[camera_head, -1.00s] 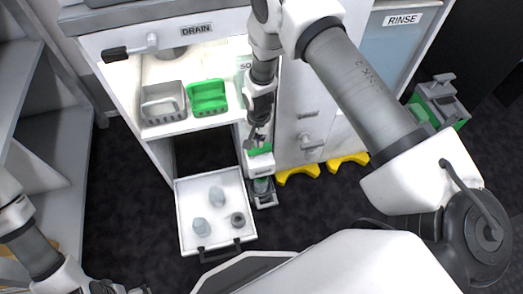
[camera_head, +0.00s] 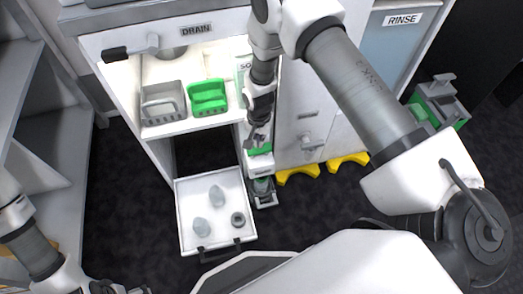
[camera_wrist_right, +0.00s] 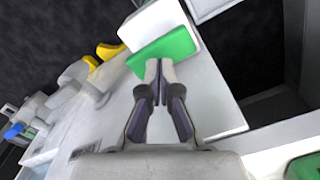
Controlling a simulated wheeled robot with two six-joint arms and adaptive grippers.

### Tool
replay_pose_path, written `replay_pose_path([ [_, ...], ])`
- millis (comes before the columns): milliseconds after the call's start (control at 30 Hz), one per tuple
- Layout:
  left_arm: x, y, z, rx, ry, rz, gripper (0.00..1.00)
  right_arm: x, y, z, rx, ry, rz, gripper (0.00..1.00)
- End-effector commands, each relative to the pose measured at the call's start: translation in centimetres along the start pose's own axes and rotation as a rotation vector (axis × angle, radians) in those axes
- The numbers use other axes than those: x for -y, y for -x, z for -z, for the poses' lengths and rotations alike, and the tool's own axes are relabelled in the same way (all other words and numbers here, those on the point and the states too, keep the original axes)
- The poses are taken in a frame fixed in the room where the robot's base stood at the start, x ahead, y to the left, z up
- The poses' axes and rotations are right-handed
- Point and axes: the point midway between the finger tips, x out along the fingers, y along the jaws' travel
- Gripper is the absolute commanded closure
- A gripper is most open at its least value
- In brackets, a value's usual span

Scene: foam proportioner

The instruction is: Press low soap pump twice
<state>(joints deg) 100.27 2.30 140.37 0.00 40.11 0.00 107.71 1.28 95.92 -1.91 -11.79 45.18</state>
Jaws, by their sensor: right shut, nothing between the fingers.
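A white block with a green top (camera_head: 259,151), which looks like the low soap pump, is at the lower front of the white station, right of the drawer. My right gripper (camera_head: 256,137) points down at the green top in the head view. In the right wrist view, the shut, empty fingertips (camera_wrist_right: 160,66) are at the edge of the green surface (camera_wrist_right: 168,48); I cannot tell whether they touch it. A grey and green fixture (camera_head: 263,188) is below the block. My left gripper (camera_head: 112,288) is partly cut off at the bottom left.
An open white drawer (camera_head: 180,218) holds several small items. A grey basket (camera_head: 163,103) and a green basket (camera_head: 208,98) sit on the shelf above. Yellow feet (camera_head: 298,175) stick out right of the pump. Dark floor is clear left of the drawer.

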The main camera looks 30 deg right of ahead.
Motion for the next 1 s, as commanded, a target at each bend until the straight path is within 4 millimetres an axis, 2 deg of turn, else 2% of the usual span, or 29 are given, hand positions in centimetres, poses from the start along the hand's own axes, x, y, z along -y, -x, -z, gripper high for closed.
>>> replay_pose_path([
  [1000, 0.0, -1.9, 0.0, 0.0, 0.0, 0.0, 0.0, 0.0, -3.5, 0.0, 0.0, 0.0, -0.001, 1.0],
])
